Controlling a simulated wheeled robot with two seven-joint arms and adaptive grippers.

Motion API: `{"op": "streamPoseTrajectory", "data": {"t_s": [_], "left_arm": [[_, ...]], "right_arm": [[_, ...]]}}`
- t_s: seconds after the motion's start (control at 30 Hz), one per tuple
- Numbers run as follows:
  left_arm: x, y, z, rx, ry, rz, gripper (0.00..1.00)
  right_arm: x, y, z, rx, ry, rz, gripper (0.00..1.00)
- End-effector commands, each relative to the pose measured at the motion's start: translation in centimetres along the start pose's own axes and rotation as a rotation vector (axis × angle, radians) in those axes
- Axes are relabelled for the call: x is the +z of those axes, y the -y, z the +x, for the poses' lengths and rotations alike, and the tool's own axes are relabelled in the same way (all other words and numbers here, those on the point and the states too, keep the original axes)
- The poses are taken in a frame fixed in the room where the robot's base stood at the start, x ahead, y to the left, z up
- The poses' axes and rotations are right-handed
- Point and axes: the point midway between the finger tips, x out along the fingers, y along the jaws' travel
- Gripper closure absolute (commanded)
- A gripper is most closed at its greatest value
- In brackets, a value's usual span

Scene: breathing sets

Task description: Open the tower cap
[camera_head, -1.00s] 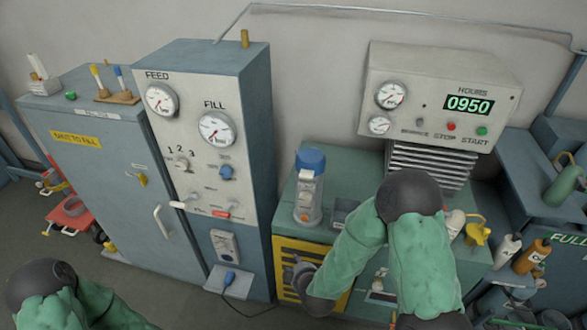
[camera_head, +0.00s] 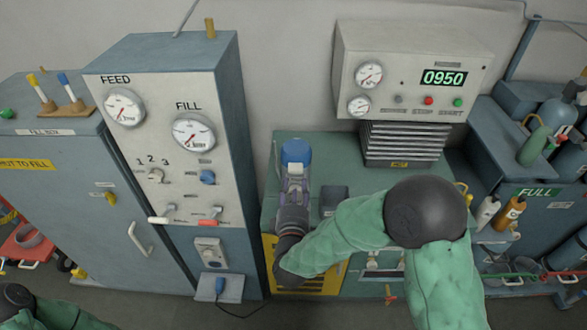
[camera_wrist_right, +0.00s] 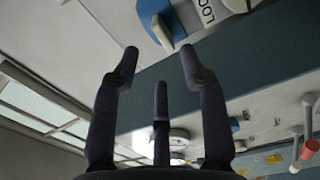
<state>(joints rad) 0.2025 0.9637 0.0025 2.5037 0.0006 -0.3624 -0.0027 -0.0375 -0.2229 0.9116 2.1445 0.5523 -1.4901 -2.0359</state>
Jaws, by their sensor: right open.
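The tower (camera_head: 295,172) stands on the green bench with its blue cap (camera_head: 296,150) on top. My right gripper (camera_head: 294,188) is in front of the tower, just below the cap in the head view, and hides most of the tower's body. In the right wrist view the blue cap (camera_wrist_right: 160,12) shows at the top edge, partly cut off, with a pale tab and a white label beside it. My left gripper is out of view; only part of that arm shows at bottom left.
The gauge panel (camera_head: 165,140) stands close on the left of the bench. The grey box with the display (camera_head: 410,75) is at the back right. A small dark box (camera_head: 334,198) sits right of the tower. Bottles (camera_head: 511,212) stand farther right.

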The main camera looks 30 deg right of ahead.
Motion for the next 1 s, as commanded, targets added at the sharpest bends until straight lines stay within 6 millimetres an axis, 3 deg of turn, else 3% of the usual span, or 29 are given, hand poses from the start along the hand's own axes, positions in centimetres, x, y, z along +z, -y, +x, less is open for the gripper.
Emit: {"op": "streamPoseTrajectory", "data": {"t_s": [0.2,0.43,0.6,0.9,1.0], "left_arm": [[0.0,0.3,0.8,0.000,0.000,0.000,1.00],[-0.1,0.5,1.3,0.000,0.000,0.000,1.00],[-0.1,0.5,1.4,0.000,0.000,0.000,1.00],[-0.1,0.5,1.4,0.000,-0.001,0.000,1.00],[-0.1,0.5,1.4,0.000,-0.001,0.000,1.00]], "right_arm": [[0.1,0.2,4.0,0.000,0.003,0.000,0.56],[0.1,0.2,7.2,-0.001,0.001,0.001,0.56],[0.0,0.1,8.3,-0.001,-0.001,0.000,0.56],[0.0,0.1,8.5,-0.001,-0.002,0.001,0.56],[0.0,0.1,8.4,-0.001,-0.001,0.001,0.82]]}}
